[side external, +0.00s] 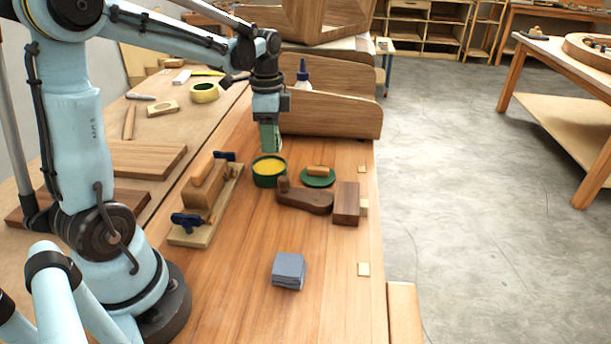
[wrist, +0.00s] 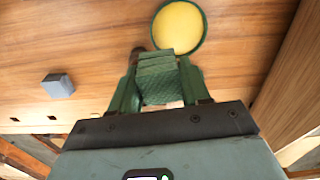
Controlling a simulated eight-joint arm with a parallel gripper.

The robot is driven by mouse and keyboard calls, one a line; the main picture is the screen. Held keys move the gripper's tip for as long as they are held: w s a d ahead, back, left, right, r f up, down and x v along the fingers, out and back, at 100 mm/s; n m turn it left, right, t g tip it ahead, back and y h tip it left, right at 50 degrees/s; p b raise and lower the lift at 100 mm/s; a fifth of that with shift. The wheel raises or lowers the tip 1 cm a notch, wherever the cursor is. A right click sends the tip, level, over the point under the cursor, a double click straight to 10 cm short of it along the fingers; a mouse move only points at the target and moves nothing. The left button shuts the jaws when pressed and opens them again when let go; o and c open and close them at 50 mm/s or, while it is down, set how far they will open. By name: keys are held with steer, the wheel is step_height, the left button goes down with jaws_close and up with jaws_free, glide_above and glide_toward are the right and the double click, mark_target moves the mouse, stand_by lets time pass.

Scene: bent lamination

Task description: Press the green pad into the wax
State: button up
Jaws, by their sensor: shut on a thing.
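The green pad (wrist: 157,82) is a textured block between the two green fingers of my gripper (wrist: 160,68) in the wrist view. My gripper is shut on it. The yellow wax (wrist: 179,28) fills a round green tin (side external: 269,181), seen upper right of the pad in the wrist view. In the side external view my gripper (side external: 269,140) points down just above the tin's back edge, and the wax (side external: 269,166) shows below it. The pad appears apart from the wax, though the exact gap is hard to tell.
A green lid (side external: 318,182) with a small wooden piece, a dark wooden shape (side external: 305,199) and a brown block (side external: 346,203) sit right of the tin. A clamped wooden assembly (side external: 206,200) is left. A grey block (side external: 288,270) lies in front. Large curved wood panels (side external: 335,115) stand behind.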

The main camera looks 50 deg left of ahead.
mark_target(269, 168)
steer(key=shift+w+a+f, duration=0.15)
steer(key=shift+a+f, duration=0.4)
steer(key=shift+f, duration=0.6)
steer(key=shift+w+a+f, duration=0.15)
steer(key=shift+a+f, duration=0.45)
steer(key=shift+f, duration=0.5)
steer(key=shift+w+a+f, duration=0.15)
steer(key=shift+a+f, duration=0.4)
steer(key=shift+f, duration=0.6)
steer(key=shift+f, duration=0.65)
step_height(269, 168, up, 7)
stand_by(0.6)
stand_by(0.4)
